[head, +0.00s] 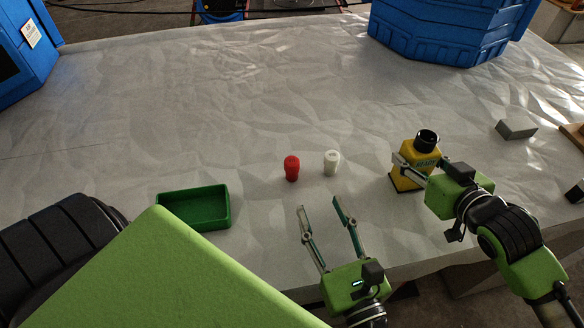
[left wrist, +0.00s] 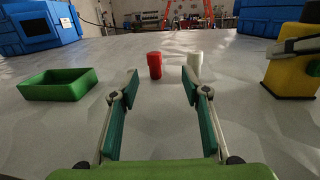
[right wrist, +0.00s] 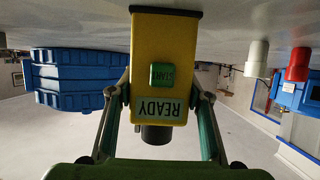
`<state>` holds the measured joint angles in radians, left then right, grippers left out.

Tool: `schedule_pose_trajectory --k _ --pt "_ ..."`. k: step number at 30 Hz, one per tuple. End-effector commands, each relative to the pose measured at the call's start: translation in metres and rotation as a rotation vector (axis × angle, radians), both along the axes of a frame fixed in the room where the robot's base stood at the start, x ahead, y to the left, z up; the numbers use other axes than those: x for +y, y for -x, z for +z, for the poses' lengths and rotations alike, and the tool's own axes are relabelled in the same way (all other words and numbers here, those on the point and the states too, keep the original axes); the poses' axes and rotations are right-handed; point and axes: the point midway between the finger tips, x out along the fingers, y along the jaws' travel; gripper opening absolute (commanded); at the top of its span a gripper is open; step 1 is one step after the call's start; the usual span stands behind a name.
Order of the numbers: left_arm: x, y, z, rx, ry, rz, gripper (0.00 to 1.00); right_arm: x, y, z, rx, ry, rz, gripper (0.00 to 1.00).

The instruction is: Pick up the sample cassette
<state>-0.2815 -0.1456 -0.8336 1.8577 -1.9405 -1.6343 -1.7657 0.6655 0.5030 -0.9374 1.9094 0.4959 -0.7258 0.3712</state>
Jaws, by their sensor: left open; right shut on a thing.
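No thing here is clearly marked as the sample cassette. A red capped vial (head: 292,168) and a white capped vial (head: 331,163) stand upright near the table's middle. Both also show ahead of the fingers in the left wrist view, red (left wrist: 155,66) and white (left wrist: 195,66). My left gripper (head: 320,204) is open and empty, in front of the two vials. My right gripper (head: 411,170) is shut on a yellow device (head: 421,155) with a black top. In the right wrist view the device (right wrist: 165,50) appears upside down, with a green START button and a READY display.
A green open tray (head: 194,226) lies left of my left gripper. A grey block (head: 515,130) lies at the right, beside a wooden piece (head: 573,136). Blue bins (head: 450,30) stand at the back right. The back middle of the white table (head: 220,90) is clear.

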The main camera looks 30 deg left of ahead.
Motion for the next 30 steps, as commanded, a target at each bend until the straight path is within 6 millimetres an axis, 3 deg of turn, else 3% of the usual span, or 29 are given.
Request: schedule_pose_trajectory --k 4,10,30 --pt "0.016 -0.001 -0.005 0.036 0.031 0.041 0.43 0.000 0.000 0.000 0.000 0.000 0.000 0.20" --pt "0.043 -0.020 -0.005 0.036 0.030 0.041 0.43 0.000 0.000 0.000 0.000 0.000 0.000 0.20" --pt "0.104 -0.065 -0.005 0.037 0.031 0.038 0.43 0.000 0.000 0.000 0.000 0.000 0.000 0.20"
